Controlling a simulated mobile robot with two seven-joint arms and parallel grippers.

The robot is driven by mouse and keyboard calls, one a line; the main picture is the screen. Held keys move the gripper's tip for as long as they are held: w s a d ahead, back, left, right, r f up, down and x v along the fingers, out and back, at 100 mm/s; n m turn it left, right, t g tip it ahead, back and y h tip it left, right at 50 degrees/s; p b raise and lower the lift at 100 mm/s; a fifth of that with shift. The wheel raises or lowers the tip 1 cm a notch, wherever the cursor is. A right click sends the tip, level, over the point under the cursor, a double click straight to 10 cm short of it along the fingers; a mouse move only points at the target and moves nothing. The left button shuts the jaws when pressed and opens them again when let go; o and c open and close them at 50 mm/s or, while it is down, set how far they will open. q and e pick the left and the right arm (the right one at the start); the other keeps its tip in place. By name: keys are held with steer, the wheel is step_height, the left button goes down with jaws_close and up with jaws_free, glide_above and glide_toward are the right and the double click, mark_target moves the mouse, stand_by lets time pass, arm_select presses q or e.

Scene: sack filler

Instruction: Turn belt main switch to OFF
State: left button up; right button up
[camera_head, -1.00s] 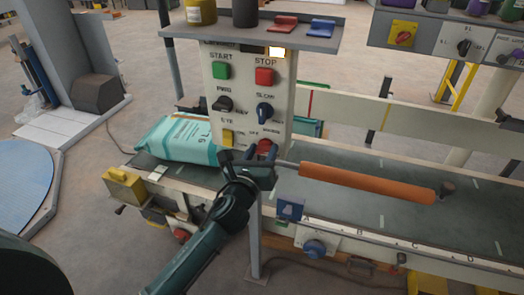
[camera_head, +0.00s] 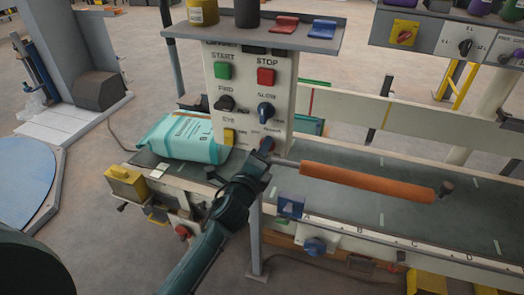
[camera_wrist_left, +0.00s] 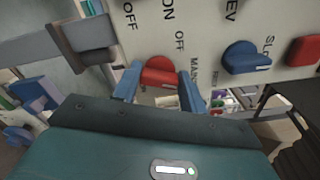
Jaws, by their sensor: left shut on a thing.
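The red rotary main switch (camera_head: 268,143) is at the bottom right of the cream control panel (camera_head: 287,112). My left gripper (camera_head: 262,156) is at this switch and partly covers it in the head view. In the left wrist view the red switch (camera_wrist_left: 158,73) sits between the two blue fingers of my left gripper (camera_wrist_left: 158,85), which is shut on it. Labels with ON and OFF are printed close by. Where the switch's pointer stands cannot be made out. My right gripper is not in view.
A blue SLOW knob (camera_head: 266,112), a black knob (camera_head: 224,103) and a yellow switch (camera_head: 229,137) share the panel. A teal sack (camera_head: 182,138) lies on the belt to the left.

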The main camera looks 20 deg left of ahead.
arm_select(q)
steer(key=shift+f+n, duration=0.15)
steer(key=shift+n, duration=2.05)
steer(key=o, duration=1)
steer(key=shift+s, duration=0.1)
steer(key=shift+s+a+b, duration=0.2)
steer(key=shift+s+b, duration=0.3)
steer(key=shift+s, duration=6)
